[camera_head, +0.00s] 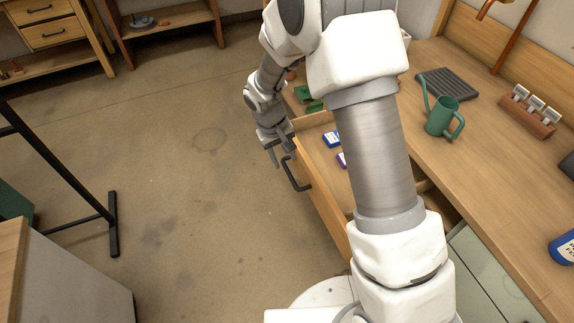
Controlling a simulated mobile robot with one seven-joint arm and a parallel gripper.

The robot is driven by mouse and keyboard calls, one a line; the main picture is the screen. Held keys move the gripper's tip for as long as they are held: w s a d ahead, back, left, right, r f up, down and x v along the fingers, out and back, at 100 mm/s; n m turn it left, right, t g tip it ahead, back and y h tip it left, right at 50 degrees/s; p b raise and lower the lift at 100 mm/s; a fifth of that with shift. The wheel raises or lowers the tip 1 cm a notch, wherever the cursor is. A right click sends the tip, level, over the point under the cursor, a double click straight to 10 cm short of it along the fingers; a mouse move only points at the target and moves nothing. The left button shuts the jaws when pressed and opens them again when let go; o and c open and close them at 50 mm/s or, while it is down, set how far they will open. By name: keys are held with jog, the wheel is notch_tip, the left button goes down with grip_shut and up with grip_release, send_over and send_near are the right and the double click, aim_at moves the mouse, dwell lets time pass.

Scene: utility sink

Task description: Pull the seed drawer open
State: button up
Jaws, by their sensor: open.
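A wooden drawer (327,213) stands pulled out from under the workbench, with a dark bar handle (296,177) on its front. Small blue and purple packets lie inside, a blue one (332,139) and a purple one (342,159); they look like seed packets. My gripper (279,157) is open beside the far end of the handle, in front of the drawer face. I cannot tell whether a finger touches the handle. My arm hides much of the drawer's inside and its right side.
The workbench (492,148) on the right holds a green watering can (440,116), a dark ribbed tray (447,84), a wooden block with labels (527,117) and a blue container (564,247). A black metal frame (75,180) stands at left. The floor between is clear.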

notch_tip(320, 180, up, 11)
jog(key=a, duration=0.2)
jog(key=shift+s+p, duration=0.4)
jog(key=shift+r, duration=0.1)
jog(key=s+d+r+m+t+y+p, duration=0.1)
jog(key=s+d+r+m+t, duration=0.1)
jog(key=s+d+r, duration=0.6)
jog(key=s+d+r+m+t+y, duration=0.1)
jog(key=s+d+r, duration=0.3)
jog(key=s+r, duration=0.45)
jog(key=s+d+r+m+t, duration=0.1)
jog(key=s+d+r, duration=0.1)
jog(key=s, duration=0.3)
jog(key=shift+s+r+t, duration=0.3)
jog(key=shift+r+t, duration=0.1)
jog(key=shift+r, duration=0.05)
jog(key=shift+d, duration=0.2)
